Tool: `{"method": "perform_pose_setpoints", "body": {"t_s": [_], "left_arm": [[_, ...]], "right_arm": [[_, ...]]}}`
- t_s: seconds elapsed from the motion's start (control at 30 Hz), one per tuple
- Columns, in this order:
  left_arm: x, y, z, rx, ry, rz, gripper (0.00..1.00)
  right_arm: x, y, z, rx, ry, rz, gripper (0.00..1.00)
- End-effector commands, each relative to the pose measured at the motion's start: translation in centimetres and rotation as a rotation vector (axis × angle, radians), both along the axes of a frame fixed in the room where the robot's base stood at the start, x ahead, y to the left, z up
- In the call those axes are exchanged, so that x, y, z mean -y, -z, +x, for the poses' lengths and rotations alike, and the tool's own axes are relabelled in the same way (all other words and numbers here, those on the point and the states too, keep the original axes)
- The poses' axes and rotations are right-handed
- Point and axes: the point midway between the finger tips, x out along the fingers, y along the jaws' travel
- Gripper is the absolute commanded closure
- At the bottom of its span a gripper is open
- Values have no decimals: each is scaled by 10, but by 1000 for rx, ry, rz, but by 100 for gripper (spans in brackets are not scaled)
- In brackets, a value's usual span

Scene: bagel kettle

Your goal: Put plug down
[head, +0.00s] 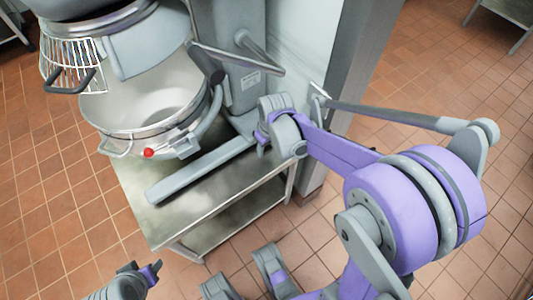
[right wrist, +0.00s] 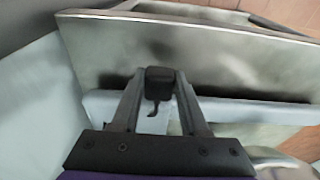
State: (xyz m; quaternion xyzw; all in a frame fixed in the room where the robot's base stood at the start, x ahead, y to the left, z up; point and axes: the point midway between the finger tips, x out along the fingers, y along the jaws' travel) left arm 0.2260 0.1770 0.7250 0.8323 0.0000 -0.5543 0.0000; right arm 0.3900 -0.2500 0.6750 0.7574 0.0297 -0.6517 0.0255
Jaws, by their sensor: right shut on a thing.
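The black plug (right wrist: 160,82) is between the fingertips of my right gripper (right wrist: 158,90) in the right wrist view, with a short dark prong or cord end hanging below it. The gripper is shut on it. In the head view my right gripper (head: 264,138) is beside the grey mixer column, above the back right part of the steel table (head: 225,190). The plug is hidden there. Whether it touches the table I cannot tell. My left gripper (head: 140,276) shows only partly at the bottom left, away from the table; its jaw state is unclear.
The mixer (head: 243,60) stands on the table, with a steel bowl (head: 140,105), a wire guard (head: 68,70) and a long base leg (head: 200,170). A grey pillar (head: 350,70) rises behind my right arm. The table's front right is bare.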

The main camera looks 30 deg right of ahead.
Motion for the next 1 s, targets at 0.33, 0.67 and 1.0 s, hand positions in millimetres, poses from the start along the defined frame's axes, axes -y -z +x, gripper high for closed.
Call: {"method": "perform_pose_setpoints", "body": {"t_s": [0.33, 0.67, 1.0], "left_arm": [[0, 18, 2, -6, 0, 0, 50], [0, 20, 2, -7, 0, 0, 50], [0, 19, 2, -7, 0, 0, 50]], "right_arm": [[0, 40, 1, 0, 0, 0, 100], [3, 42, 2, 1, 0, 0, 53], [3, 42, 2, 1, 0, 0, 26]]}}
